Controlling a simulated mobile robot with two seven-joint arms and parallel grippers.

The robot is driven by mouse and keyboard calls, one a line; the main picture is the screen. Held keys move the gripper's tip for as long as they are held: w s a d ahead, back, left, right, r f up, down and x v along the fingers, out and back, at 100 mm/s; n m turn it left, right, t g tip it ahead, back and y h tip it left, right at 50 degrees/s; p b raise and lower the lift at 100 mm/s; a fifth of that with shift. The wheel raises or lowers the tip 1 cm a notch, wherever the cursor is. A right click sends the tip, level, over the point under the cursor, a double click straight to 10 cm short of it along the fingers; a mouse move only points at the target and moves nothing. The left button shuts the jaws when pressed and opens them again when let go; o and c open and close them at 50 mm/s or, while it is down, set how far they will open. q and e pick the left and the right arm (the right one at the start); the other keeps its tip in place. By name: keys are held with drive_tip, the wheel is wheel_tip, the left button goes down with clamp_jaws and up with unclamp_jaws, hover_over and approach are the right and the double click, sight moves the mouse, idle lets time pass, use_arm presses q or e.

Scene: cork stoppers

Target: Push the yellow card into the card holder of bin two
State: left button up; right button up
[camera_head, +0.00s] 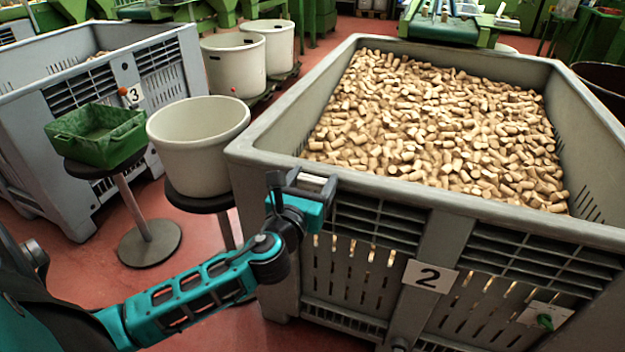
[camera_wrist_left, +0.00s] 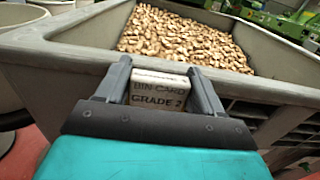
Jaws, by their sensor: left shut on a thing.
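Bin two is a large grey crate (camera_head: 440,205) full of corks, with a white plate marked 2 (camera_head: 430,276) on its front wall. My left gripper (camera_head: 302,181) is at the near left part of the bin's front rim. It is shut on a pale card or block (camera_wrist_left: 160,92), lettered "BIN CARD GRADE 2", which sits between the two fingers in the left wrist view. The card looks off-white there, not clearly yellow. I cannot make out a card holder; it may be hidden behind the gripper. My right gripper is not in view.
A white tub (camera_head: 197,150) stands on a stool left of the bin. A green crate (camera_head: 97,138) is on another stool, before the grey bin marked 3 (camera_head: 133,95). A pale plate with a green knob (camera_head: 545,320) is at the bin's lower right front.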

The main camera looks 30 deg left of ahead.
use_arm(q)
drive_tip(key=shift+f+b, duration=0.4)
drive_tip(key=shift+f, duration=0.2)
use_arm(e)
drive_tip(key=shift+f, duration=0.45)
use_arm(q)
drive_tip(key=o, duration=1.1)
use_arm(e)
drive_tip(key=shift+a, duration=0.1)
use_arm(q)
drive_tip(key=v, duration=0.4)
drive_tip(key=shift+s+p, duration=0.25)
drive_tip(key=shift+p, duration=0.15)
drive_tip(key=v, duration=0.8)
drive_tip(key=shift+s, duration=0.25)
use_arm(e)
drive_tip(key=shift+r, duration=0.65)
use_arm(q)
drive_tip(key=shift+f, duration=0.1)
